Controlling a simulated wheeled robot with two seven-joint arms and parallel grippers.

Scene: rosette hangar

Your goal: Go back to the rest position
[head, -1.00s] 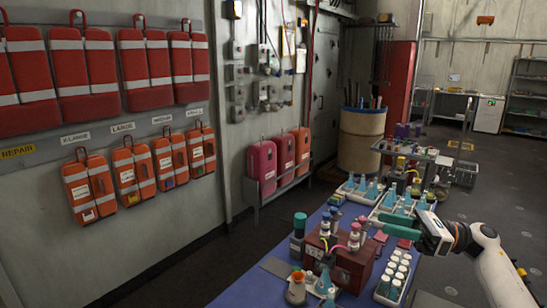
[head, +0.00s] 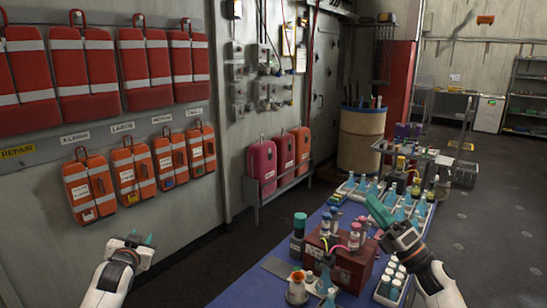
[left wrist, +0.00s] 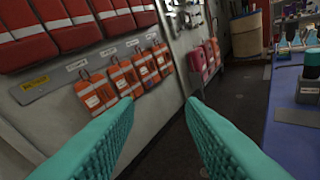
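My left gripper (head: 140,240) is at the lower left of the head view, in front of the grey wall and left of the blue table. In the left wrist view its two teal fingers (left wrist: 150,115) are spread apart with nothing between them. My right gripper (head: 378,211) is over the right side of the table in the head view, its teal fingers pointing up and left. The fingers overlap from this angle, so the gap between them is hidden. I see no object held there.
The blue table (head: 237,293) carries a dark red box (head: 350,267), bottles, flasks and white vial racks. Orange bags (head: 132,172) hang on the left wall. A barrel (head: 360,138) stands at the back. Dark floor lies clear between wall and table.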

